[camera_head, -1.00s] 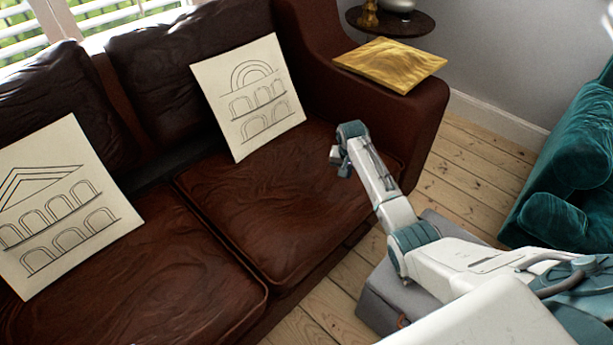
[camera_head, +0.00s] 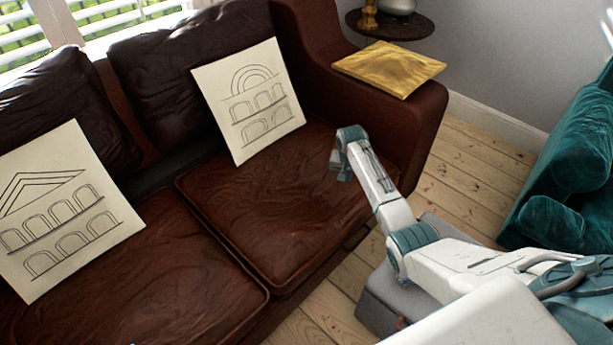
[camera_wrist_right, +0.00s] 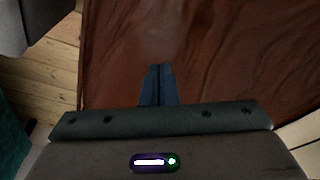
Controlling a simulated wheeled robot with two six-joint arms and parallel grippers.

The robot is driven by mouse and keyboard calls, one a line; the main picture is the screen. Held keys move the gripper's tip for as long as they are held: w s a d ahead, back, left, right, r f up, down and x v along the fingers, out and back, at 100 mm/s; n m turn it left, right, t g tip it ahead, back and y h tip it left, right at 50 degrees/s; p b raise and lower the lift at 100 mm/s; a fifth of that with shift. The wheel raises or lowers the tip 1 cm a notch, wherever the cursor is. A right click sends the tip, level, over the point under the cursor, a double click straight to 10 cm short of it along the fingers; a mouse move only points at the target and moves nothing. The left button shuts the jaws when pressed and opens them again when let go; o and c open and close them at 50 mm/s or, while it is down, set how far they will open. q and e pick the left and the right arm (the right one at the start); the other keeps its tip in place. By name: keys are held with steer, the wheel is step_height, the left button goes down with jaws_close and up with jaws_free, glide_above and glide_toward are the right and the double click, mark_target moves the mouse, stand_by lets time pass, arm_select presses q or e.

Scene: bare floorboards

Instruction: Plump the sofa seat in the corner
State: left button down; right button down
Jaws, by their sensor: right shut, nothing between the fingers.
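The brown leather sofa has a corner seat cushion (camera_head: 275,205) at its right end, beside the armrest (camera_head: 425,110). My right gripper (camera_head: 341,174) is over the right part of this seat, near the armrest. In the right wrist view its fingers (camera_wrist_right: 158,85) are together and empty, pointing at the reddish-brown leather (camera_wrist_right: 200,50). I cannot tell whether the fingertips touch the leather. A cream pillow with drawn arches (camera_head: 248,98) leans on the backrest at the back of the corner seat. My left gripper is not in view.
A gold cushion (camera_head: 390,68) lies on the armrest. Another drawn pillow (camera_head: 65,210) leans on the left seat. A grey footstool (camera_head: 375,305) stands on the floor below my right arm. A teal velvet seat (camera_head: 560,190) is at the right. A round side table (camera_head: 400,27) stands behind.

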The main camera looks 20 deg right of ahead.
steer(key=shift+r, duration=0.7)
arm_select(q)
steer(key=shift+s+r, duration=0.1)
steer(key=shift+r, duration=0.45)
arm_select(e)
steer(key=shift+f, duration=0.1)
